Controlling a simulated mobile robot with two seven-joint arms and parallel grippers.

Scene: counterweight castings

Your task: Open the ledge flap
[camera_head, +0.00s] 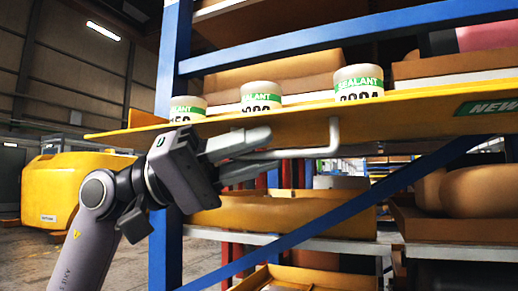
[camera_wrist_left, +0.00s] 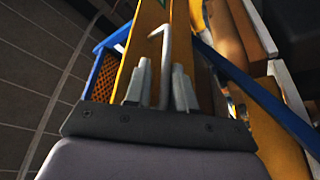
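The ledge flap is a yellow board (camera_head: 400,117) running along the blue rack, roughly level, with a green "NEW" label at its right end. A pale bent handle (camera_head: 334,136) hangs under its edge, with its bar running left toward my left gripper (camera_head: 272,150). In the left wrist view the handle (camera_wrist_left: 164,60) reaches down between the two fingers of my left gripper (camera_wrist_left: 161,68). The fingers stand apart with the bar between them; a gap shows on the left finger's side. My right gripper is in neither view.
Sealant tubs (camera_head: 261,96) stand along the board. A blue diagonal brace (camera_head: 330,218) crosses the rack below it. Lower shelves hold brown castings (camera_head: 482,190) and cartons. A yellow machine (camera_head: 62,188) stands at the left on open floor.

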